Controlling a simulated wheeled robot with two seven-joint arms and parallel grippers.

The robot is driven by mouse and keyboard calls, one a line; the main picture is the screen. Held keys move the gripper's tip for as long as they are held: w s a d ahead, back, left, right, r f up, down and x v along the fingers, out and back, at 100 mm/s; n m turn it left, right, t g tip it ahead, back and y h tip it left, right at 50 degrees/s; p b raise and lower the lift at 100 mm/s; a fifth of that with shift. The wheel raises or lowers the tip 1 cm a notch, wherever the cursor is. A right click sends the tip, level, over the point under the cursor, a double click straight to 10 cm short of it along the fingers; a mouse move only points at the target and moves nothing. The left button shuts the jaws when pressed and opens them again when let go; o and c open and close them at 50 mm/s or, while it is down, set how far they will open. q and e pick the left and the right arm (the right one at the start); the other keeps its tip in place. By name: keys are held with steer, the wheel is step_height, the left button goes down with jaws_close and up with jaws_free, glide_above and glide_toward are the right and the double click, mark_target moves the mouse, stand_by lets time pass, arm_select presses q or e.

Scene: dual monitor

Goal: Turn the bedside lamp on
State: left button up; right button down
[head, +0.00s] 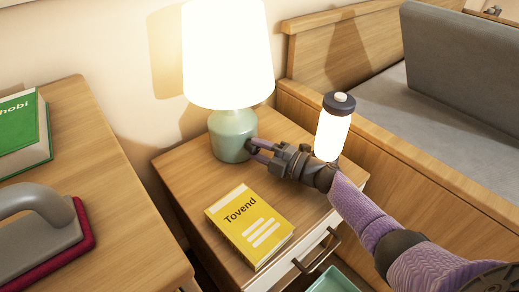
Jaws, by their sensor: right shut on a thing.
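The bedside lamp (232,130) stands at the back of the wooden nightstand, with a pale green rounded base and a white shade (227,55). The shade glows bright white, and the wall behind it is lit. My right gripper (252,149) reaches in from the right, with its fingertips against the right side of the lamp's base. It is shut on part of the lamp there; the fingers hide the exact spot. My left gripper is not in view.
A yellow book (249,226) lies on the nightstand (190,165) in front of the lamp. A desk (110,185) at left holds a green book (25,130) and a grey-and-red object (45,225). A bed is at right.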

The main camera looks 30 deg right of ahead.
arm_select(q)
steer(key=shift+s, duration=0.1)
arm_select(e)
steer(key=shift+c, duration=1.5)
jaws_free()
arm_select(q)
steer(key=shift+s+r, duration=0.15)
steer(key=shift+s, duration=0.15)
